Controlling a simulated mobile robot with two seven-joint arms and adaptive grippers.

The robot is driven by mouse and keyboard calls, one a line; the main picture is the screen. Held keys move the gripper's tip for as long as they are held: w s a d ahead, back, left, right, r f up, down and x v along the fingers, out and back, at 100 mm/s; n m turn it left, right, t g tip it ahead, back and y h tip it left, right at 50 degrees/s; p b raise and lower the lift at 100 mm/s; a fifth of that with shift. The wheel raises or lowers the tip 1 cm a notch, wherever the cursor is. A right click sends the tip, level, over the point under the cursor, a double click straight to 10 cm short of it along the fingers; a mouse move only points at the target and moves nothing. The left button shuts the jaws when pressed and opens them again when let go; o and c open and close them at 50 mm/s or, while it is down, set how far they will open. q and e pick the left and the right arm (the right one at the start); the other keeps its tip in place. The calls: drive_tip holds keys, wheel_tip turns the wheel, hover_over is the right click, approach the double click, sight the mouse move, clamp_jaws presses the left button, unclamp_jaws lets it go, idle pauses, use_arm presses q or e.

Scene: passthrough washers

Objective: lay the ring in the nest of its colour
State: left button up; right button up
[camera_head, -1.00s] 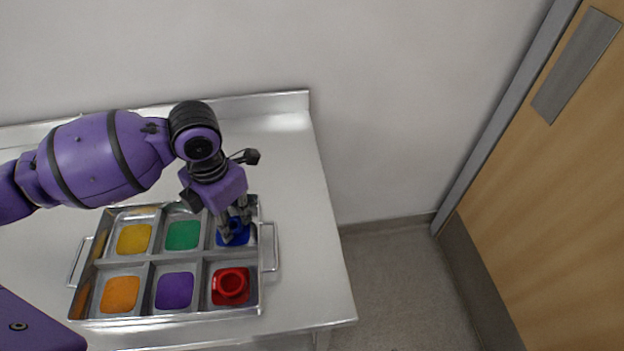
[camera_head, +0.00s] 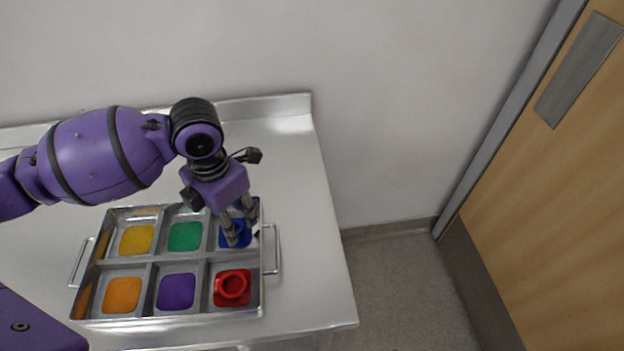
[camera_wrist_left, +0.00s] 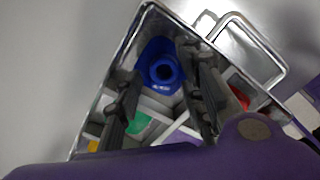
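A blue ring (camera_wrist_left: 162,70) lies on the blue nest (camera_wrist_left: 155,50) in the tray's far right compartment. In the head view the blue nest (camera_head: 242,241) is partly covered by my fingers, and the ring is hard to make out there. My left gripper (camera_head: 241,225) points down into that compartment. In the left wrist view its two fingers (camera_wrist_left: 160,80) stand apart, one on each side of the ring, with visible gaps to it. A red ring (camera_head: 233,285) lies in the red nest (camera_head: 220,298), in the near right compartment. My right gripper is out of view.
The metal tray (camera_head: 150,264) also has empty yellow (camera_head: 137,240), green (camera_head: 185,237), orange (camera_head: 122,295) and purple (camera_head: 176,292) nests, with walls between them. It stands on a steel table (camera_head: 310,230) with a raised back edge. The table's right side is clear; a wooden door (camera_head: 560,200) is beyond.

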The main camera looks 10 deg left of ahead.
use_arm(q)
wheel_tip(320, 180, up, 11)
drive_tip(key=shift+p, duration=0.3)
